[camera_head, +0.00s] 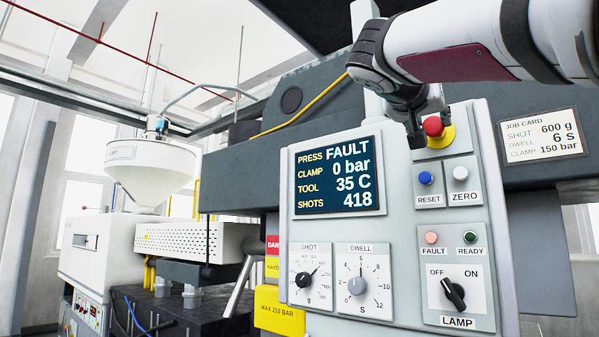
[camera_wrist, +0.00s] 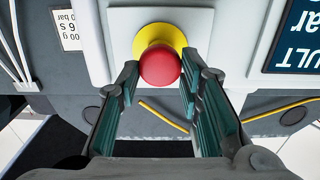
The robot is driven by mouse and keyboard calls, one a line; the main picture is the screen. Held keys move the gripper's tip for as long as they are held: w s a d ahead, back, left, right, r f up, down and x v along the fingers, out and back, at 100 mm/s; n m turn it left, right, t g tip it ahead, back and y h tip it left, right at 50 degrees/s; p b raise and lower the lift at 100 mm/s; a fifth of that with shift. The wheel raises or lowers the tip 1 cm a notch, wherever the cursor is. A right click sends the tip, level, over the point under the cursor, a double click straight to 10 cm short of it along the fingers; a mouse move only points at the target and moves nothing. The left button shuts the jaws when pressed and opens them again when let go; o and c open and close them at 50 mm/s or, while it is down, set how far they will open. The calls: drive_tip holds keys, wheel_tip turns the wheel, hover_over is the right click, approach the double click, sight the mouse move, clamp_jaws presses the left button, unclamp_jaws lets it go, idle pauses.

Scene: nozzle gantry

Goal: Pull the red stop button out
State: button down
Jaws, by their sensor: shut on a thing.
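The red stop button (camera_head: 433,126) sits on a yellow collar (camera_head: 447,136) at the top of the grey control panel (camera_head: 400,222). My gripper (camera_head: 418,138) reaches it from above and the left, covering part of it. In the wrist view, the red button (camera_wrist: 160,66) lies between the tips of the two teal-padded fingers of my gripper (camera_wrist: 158,80), one finger at each side. The fingers are shut on the button's head. The yellow collar (camera_wrist: 159,36) shows behind it. The display (camera_head: 338,177) reads FAULT, 0 bar, 35 C, 418.
Below the button are a blue RESET button (camera_head: 425,178), a white ZERO button (camera_head: 460,172), a lit-looking FAULT lamp (camera_head: 431,238), a green READY lamp (camera_head: 470,237) and a LAMP switch (camera_head: 454,292). A job card (camera_head: 541,136) is at right. A yellow hose (camera_head: 300,108) runs behind.

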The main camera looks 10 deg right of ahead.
drive_tip(key=c, duration=1.1)
unclamp_jaws()
drive_tip(key=shift+s+a, duration=0.1)
drive_tip(key=v, duration=1.2)
wheel_tip(320, 180, down, 29)
drive_tip(key=s+n+g+y, duration=0.2)
drive_tip(key=n+g+y, duration=0.1)
drive_tip(key=n+y, duration=0.4)
drive_tip(key=s+a+f+n+g+y, duration=0.1)
drive_tip(key=s+a+f+y, duration=0.1)
drive_tip(key=f, duration=0.6)
drive_tip(key=s+a+f+n+g+y, duration=0.1)
drive_tip(key=s+a+f+y, duration=0.1)
drive_tip(key=s+f, duration=0.3)
drive_tip(key=s+a+f+n+g+y, duration=0.1)
drive_tip(key=s+a+f+y, duration=0.2)
drive_tip(key=f, duration=0.8)
drive_tip(key=shift+s+a+f+g, duration=0.25)
drive_tip(key=shift+s+a+g, duration=0.15)
drive_tip(key=shift+s, duration=0.25)
